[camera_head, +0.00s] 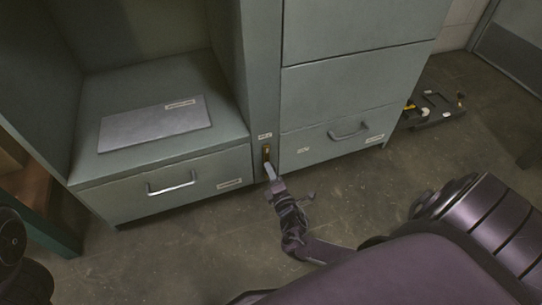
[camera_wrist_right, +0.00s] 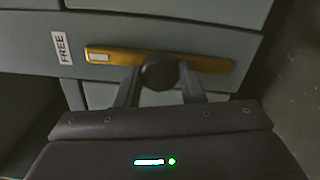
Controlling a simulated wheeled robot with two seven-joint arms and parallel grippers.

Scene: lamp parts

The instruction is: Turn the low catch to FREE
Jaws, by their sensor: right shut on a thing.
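The low catch is a narrow upright brass plate (camera_head: 266,152) on the grey post between the two lower drawers. In the right wrist view the brass plate (camera_wrist_right: 108,57) lies almost level, with a pale patch at its left end. A round dark knob (camera_wrist_right: 158,71) sits in front of the plate. My right gripper (camera_head: 271,173) is at the catch, its fingers (camera_wrist_right: 158,78) shut on the knob from both sides. A white label reading FREE (camera_wrist_right: 62,47) is beyond the plate's left end. My left gripper is not in view.
A left drawer (camera_head: 115,196) and a right drawer (camera_head: 345,146), both with bar handles, flank the post. A flat grey panel (camera_head: 140,130) lies on the open shelf. A dark tray (camera_head: 436,117) with small parts is on the floor at right. The floor in front is clear.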

